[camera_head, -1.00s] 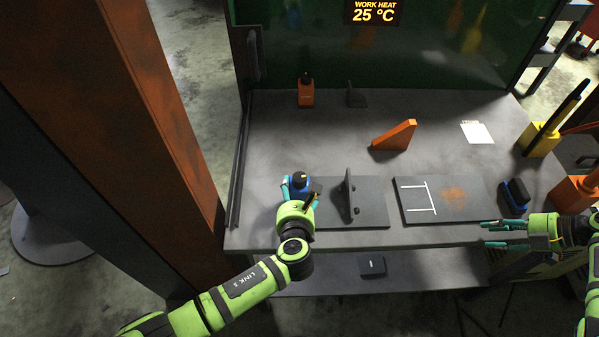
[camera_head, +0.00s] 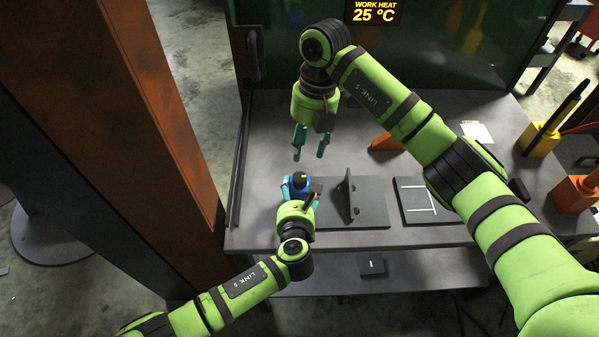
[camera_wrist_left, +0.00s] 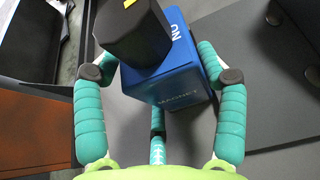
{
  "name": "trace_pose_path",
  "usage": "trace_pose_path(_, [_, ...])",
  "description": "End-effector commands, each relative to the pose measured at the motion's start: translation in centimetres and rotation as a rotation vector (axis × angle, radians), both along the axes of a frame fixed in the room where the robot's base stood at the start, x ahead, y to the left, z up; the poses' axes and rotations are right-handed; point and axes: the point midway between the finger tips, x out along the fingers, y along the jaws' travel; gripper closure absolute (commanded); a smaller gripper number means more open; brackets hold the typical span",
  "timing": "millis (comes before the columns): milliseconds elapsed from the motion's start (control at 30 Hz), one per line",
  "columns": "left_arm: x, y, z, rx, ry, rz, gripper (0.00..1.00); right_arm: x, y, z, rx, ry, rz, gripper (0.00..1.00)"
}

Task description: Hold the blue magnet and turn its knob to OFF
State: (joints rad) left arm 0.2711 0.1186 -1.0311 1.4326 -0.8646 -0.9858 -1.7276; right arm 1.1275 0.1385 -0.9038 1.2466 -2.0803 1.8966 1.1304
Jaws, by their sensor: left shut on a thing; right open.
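The blue magnet (camera_head: 293,193) stands near the left edge of the dark plate on the workbench. The left wrist view shows its blue body (camera_wrist_left: 180,85) with the words MAGNET and ON. A black knob (camera_wrist_left: 135,35) with a yellow mark sits on top; the knob also shows in the head view (camera_head: 300,178). My left gripper (camera_head: 299,192) is shut on the magnet, with teal fingers on both sides of it. My right gripper (camera_head: 310,158) is open and empty, pointing down above and behind the magnet. The magnet's front is partly hidden by my left gripper.
A dark upright bracket (camera_head: 348,198) stands on the plate (camera_head: 375,212) right of the magnet. An orange wedge (camera_head: 385,143) is partly hidden behind my right arm. A marked plate (camera_head: 415,210) lies further right. The left rear of the bench is partly covered by my right gripper.

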Motion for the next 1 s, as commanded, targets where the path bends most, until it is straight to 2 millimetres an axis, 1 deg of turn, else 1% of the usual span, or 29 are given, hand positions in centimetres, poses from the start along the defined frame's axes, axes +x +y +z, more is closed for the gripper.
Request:
trace_pose_path(33, [0.1, 0.0, 0.1, -0.003, -0.002, 0.0, 0.83, 0.0, 0.7, 0.8, -0.037, -0.03, 0.029, 0.57])
trace_pose_path(133, [0.1, 0.0, 0.1, -0.003, -0.002, 0.001, 0.83, 0.0, 1.4, 1.6, -0.086, -0.068, 0.061, 0.57])
trace_pose_path(200, [0.1, 0.0, 0.1, -0.003, -0.002, 0.001, 0.83, -0.1, 1.5, 1.6, -0.105, -0.08, 0.071, 0.57])
trace_pose_path(267, [0.1, 0.0, 0.1, -0.003, -0.002, 0.001, 0.83, -0.1, 1.6, 1.3, -0.11, -0.083, 0.074, 0.57])
trace_pose_path(367, [0.1, 0.0, 0.1, -0.002, -0.002, 0.002, 0.83, -0.2, 1.6, 0.0, -0.112, -0.079, 0.074, 0.57])
trace_pose_path(700, [0.1, 0.0, 0.1, -0.002, -0.002, 0.002, 0.83, -0.2, 1.7, -6.7, -0.108, -0.077, 0.075, 0.57])
trace_pose_path(833, [0.1, 0.0, 0.1, -0.002, -0.002, 0.002, 0.83, -0.2, 1.7, -8.6, -0.107, -0.079, 0.074, 0.57])
trace_pose_path(1000, [0.1, 0.0, 0.1, -0.002, -0.003, 0.002, 0.83, -0.1, 1.6, -9.9, -0.107, -0.082, 0.074, 0.57])
